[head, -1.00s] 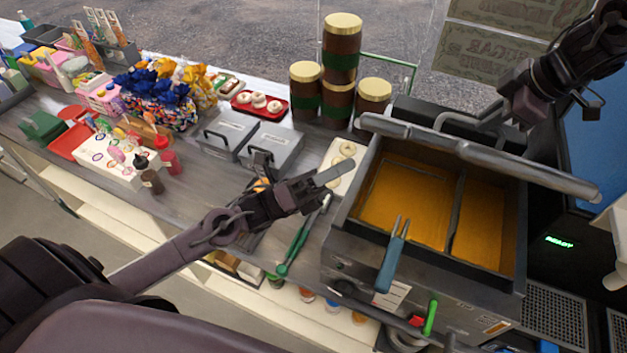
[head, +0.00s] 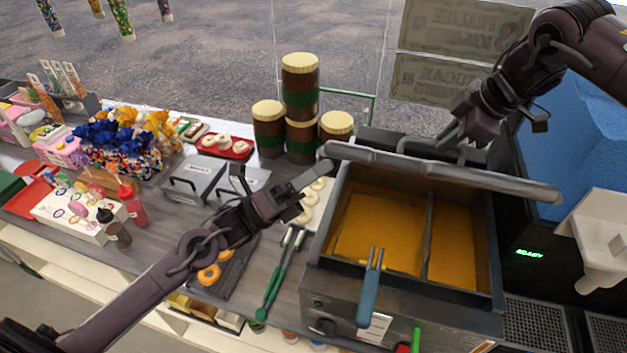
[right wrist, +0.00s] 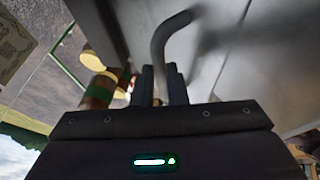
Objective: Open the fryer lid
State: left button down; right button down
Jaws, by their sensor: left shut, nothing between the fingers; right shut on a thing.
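The fryer (head: 400,305) stands at the right of the counter with its oil wells uncovered. Its grey lid (head: 440,172) is raised at the back of the fryer and shows almost edge-on in the head view. My right gripper (head: 462,138) is behind the lid's upper edge, shut on the lid handle. In the right wrist view the curved handle (right wrist: 160,45) runs down between the fingers, beside the lid's grey surface (right wrist: 225,50). My left gripper (head: 318,176) is shut and empty, above the counter near the fryer's left side.
A blue-handled tool (head: 369,290) hangs on the fryer's front rim. Green-handled tongs (head: 272,285) and a tray of dough rings (head: 312,205) lie left of the fryer, close to my left arm. Stacked brown jars (head: 300,90) stand behind, left of the lid.

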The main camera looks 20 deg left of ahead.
jog(key=c, duration=1.7)
grip_release()
jog(key=shift+s+f, duration=0.3)
jog(key=shift+f, duration=0.4)
jog(key=shift+o, duration=1.2)
jog(key=shift+w, duration=0.3)
pick_arm(q)
jog(key=shift+w+a, duration=0.1)
jog(key=shift+w, duration=0.3)
pick_arm(e)
jog(key=shift+r, duration=0.1)
